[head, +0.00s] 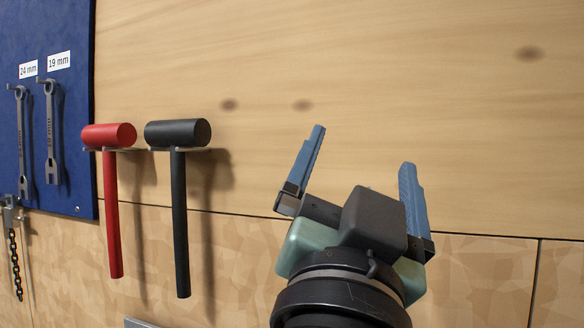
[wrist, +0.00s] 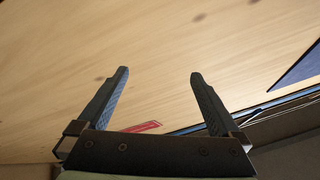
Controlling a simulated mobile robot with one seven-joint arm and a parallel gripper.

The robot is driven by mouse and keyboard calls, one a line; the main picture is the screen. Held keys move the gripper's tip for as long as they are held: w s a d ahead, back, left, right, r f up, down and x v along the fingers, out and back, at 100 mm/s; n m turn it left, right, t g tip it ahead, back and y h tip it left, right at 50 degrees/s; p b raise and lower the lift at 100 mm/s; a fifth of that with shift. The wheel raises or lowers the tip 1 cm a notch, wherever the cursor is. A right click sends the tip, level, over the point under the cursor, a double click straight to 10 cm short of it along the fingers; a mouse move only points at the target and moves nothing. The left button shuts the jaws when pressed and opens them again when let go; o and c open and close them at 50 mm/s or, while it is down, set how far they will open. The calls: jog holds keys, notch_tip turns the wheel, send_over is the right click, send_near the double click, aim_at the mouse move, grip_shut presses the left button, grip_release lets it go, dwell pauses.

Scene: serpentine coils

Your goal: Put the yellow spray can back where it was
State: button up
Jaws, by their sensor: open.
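No yellow spray can shows in the head view or the wrist view. My gripper (head: 363,148) is open and empty, its two blue fingers spread apart in front of the bare wood wall. In the wrist view my gripper (wrist: 160,75) also shows nothing between its fingers except the wood wall behind and part of a red thing (wrist: 145,127) low between them. Where the can was cannot be told from these frames.
A red mallet (head: 111,205) and a black mallet (head: 179,215) hang on the wall left of my gripper. Farther left, wrenches (head: 52,135) hang on a blue board (head: 75,100), with a black chain (head: 15,260) below. The upper wood wall (head: 400,60) is clear.

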jog(key=s+a+r+n+t+y, duration=0.2)
jog(key=s+a+n+t+y, duration=0.2)
jog(key=s+a+n+y, duration=0.2)
jog(key=s+n+y, duration=0.1)
jog(key=n, duration=0.1)
jog(key=shift+s+n, duration=0.25)
jog(key=shift+n, duration=0.15)
notch_tip(320, 180, up, 3)
jog(key=p, duration=0.3)
jog(key=shift+f, duration=0.1)
